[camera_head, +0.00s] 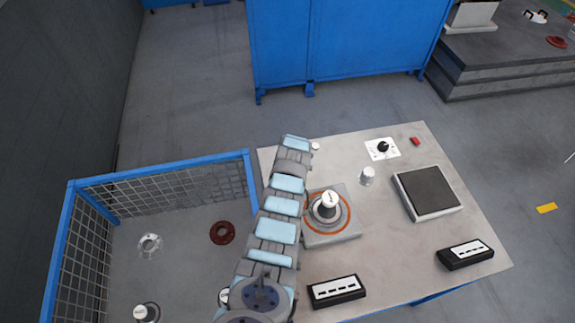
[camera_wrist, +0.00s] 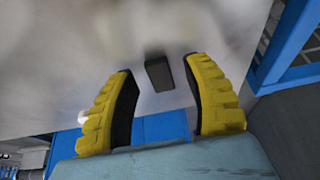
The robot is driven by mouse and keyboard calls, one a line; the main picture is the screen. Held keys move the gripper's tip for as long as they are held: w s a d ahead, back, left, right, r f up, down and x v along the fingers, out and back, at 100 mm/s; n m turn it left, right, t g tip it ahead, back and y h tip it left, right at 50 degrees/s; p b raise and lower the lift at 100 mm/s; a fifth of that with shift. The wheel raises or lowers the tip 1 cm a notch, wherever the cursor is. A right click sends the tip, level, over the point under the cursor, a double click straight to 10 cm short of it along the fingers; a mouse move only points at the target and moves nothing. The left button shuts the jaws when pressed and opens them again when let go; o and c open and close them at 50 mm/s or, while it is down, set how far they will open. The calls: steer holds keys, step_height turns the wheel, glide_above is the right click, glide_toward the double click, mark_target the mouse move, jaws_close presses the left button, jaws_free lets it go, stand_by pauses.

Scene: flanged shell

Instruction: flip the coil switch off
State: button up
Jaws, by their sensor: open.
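My gripper (camera_wrist: 159,64) shows in the wrist view with its two yellow-backed, dark-padded fingers spread wide and nothing clamped. A small dark block (camera_wrist: 158,75) shows between the fingertips, below a blurred pale shape; I cannot tell whether it is the switch lever or touches a finger. In the head view, a white plate with a black knob (camera_head: 383,147) sits at the table's far side; I cannot tell if this is the coil switch. A grey plate with an orange ring (camera_head: 309,235) carries a pale capped part (camera_head: 327,206). My arm hides my gripper there.
The table (camera_head: 445,225) also holds a dark square pad (camera_head: 427,191), a white cup-like part (camera_head: 367,176), a red piece (camera_head: 415,141) and two black labelled boxes (camera_head: 336,291) (camera_head: 465,254). A blue mesh-walled bin (camera_head: 160,168) stands left. Blue cabinets (camera_head: 345,45) stand behind.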

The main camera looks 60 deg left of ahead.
steer(key=shift+f, duration=0.1)
jaws_close()
steer(key=shift+a+f+h+b, duration=0.2)
steer(key=shift+h+b, duration=0.3)
steer(key=shift+b, duration=0.75)
steer(key=h+b, duration=0.1)
steer(key=b, duration=0.3)
steer(key=shift+w+f+b, duration=0.1)
steer(key=shift+f+b, duration=0.05)
steer(key=shift+b, duration=0.15)
steer(key=h+b, duration=0.1)
steer(key=b, duration=0.7)
steer(key=shift+w+a+g, duration=0.1)
steer(key=shift+w+g, duration=0.05)
steer(key=shift+g, duration=0.25)
steer(key=b, duration=0.6)
steer(key=shift+r+h+b, duration=0.2)
steer(key=shift+h+b, duration=0.1)
steer(key=shift+h, duration=0.1)
steer(key=shift+r, duration=0.3)
jaws_free()
